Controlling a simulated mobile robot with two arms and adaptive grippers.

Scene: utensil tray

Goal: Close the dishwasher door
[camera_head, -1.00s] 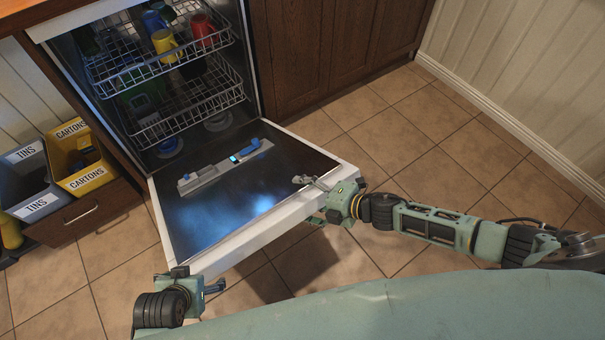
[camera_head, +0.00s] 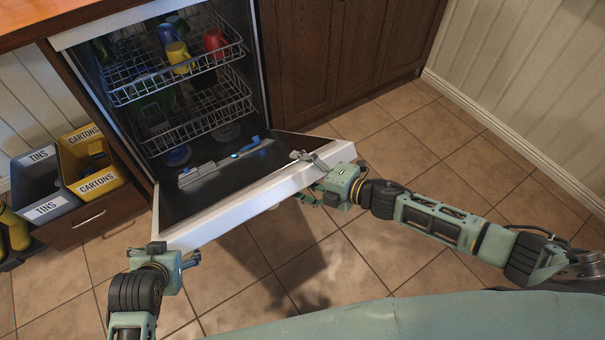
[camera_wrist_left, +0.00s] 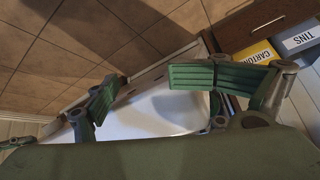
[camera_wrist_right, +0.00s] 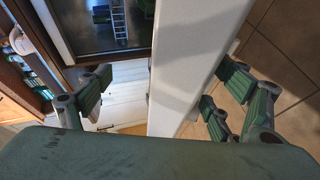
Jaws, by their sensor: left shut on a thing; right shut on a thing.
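The dishwasher door (camera_head: 240,203) is tilted partway up, its dark inner face towards the racks and its white outer side towards me. My left gripper (camera_head: 172,254) is shut on the door's left top corner; the left wrist view shows the white door (camera_wrist_left: 165,112) between its green fingers. My right gripper (camera_head: 316,178) is shut on the right top corner, one finger over the inner face and one outside. The right wrist view shows the white door edge (camera_wrist_right: 196,55) between the fingers. The dishwasher (camera_head: 175,75) is open above the door.
The upper rack (camera_head: 135,85) holds several mugs, and the lower rack (camera_head: 205,122) sits below; both appear inside the cavity. A grey tins bin (camera_head: 44,208) and a yellow cartons bin (camera_head: 97,182) stand at the left. Tiled floor (camera_head: 450,125) is clear at the right.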

